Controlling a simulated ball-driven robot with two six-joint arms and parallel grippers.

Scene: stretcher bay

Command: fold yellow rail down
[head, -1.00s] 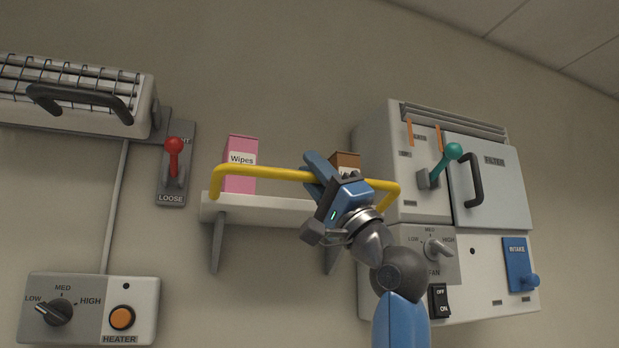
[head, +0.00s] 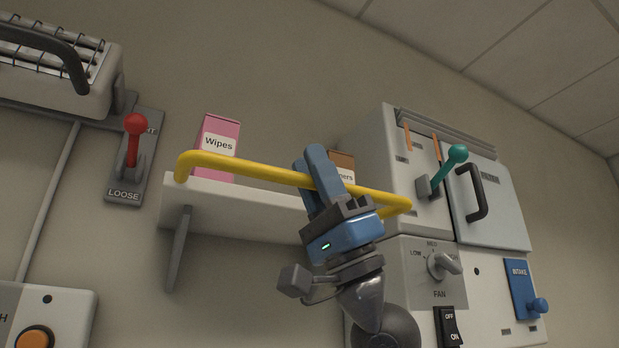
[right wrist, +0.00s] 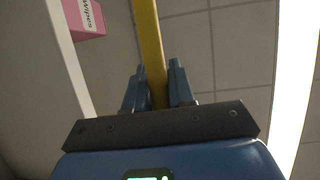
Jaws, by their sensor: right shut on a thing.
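The yellow rail (head: 252,174) runs along the front of a white wall shelf (head: 236,206) in the head view, standing above the shelf's edge. My right gripper (head: 318,172) is shut on the rail, right of its middle, reaching up from below. In the right wrist view the rail (right wrist: 149,45) passes between the two fingers (right wrist: 160,88). The rail's right end is bent back toward the shelf, and my gripper hides part of the shelf behind it. My left gripper is not in view.
A pink wipes box (head: 217,145) and a brown box (head: 342,164) stand on the shelf behind the rail. A red lever (head: 134,140) is at left. A cabinet with a teal lever (head: 447,167) and fan knob (head: 443,264) is at right.

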